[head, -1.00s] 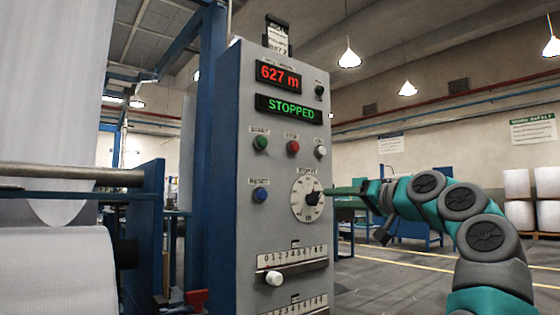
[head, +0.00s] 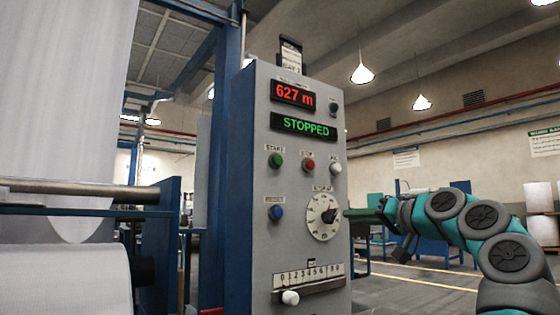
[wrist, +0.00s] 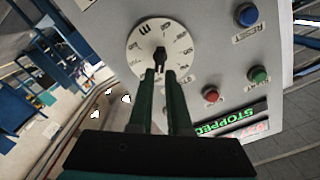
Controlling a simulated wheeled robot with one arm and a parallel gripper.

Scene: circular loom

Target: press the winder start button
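The green start button (head: 276,160) sits at the upper left of the grey control panel (head: 262,125), under a START label. It also shows in the wrist view (wrist: 259,75), right of the red stop button (wrist: 211,95). My gripper (head: 346,213) is right of and below the start button, in front of the round white dial. In the wrist view, my gripper's (wrist: 160,73) two green fingers are a little apart, with their tips at the dial's black knob (wrist: 160,58). Whether they touch the knob is unclear. The green display reads STOPPED (head: 303,126).
A blue reset button (head: 276,212) is below the start button, and a white button (head: 336,168) is right of the stop button. A slider with a white knob (head: 290,297) is below the dial. The space before the buttons is clear.

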